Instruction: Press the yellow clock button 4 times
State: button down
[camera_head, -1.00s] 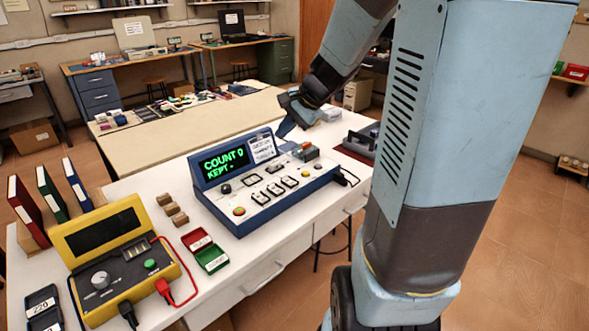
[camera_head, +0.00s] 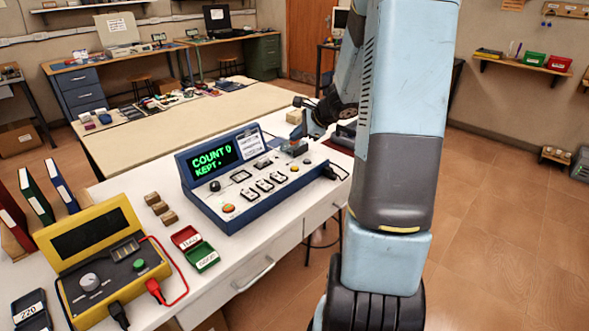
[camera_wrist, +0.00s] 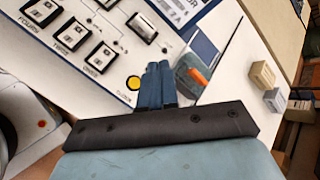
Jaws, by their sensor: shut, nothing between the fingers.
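The blue console (camera_head: 255,208) stands on the white bench; its display (camera_head: 213,158) reads "COUNT 0" and "KEPT -". The yellow clock button (camera_wrist: 134,83) shows in the wrist view beside the "CLOCK" label, past the row of switches. It also shows small at the end of that row in the head view (camera_head: 294,168). My gripper (camera_wrist: 158,68) is shut and empty, its blue fingertips over the panel just right of the button. They look apart from the button sideways; their height above the panel is unclear. In the head view my arm partly hides the gripper.
A yellow meter box (camera_head: 105,262), red and green trays (camera_head: 202,256) and wooden blocks (camera_head: 161,208) stand left of the console.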

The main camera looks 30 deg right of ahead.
aim_at(297, 169)
jog(key=shift+f, duration=0.1)
jog(key=shift+f, duration=4.3)
jog(key=shift+f, duration=0.1)
jog(key=shift+f, duration=0.25)
jog(key=shift+f, duration=0.45)
jog(key=shift+r, duration=0.9)
jog(key=shift+r, duration=0.1)
jog(key=shift+r, duration=2.4)
